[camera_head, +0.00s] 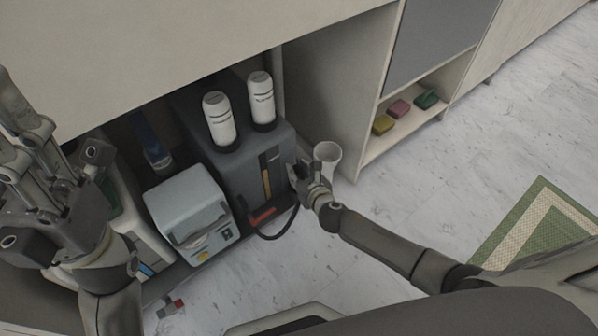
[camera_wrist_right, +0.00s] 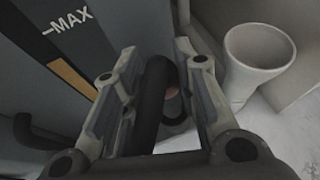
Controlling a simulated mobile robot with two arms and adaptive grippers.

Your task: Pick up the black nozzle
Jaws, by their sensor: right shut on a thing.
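The black nozzle (camera_wrist_right: 152,98) is a dark tube between the two fingers of my right gripper (camera_wrist_right: 154,95) in the right wrist view. The right gripper is shut on it, close against the side of the dark grey machine (camera_wrist_right: 45,75). In the head view my right gripper (camera_head: 302,178) is at the machine's right front corner, and a black hose (camera_head: 283,228) loops below it. My left gripper (camera_head: 40,180) is large at the left edge with its fingers pointing up; whether it is open or shut is unclear.
A white cup-like bin (camera_head: 327,158) stands right beside the right gripper. Two white bottles (camera_head: 219,120) stand on the machine. A light blue-grey box machine (camera_head: 188,210) is to its left. Coloured packs (camera_head: 398,108) lie in a low shelf. The floor at right is mostly clear.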

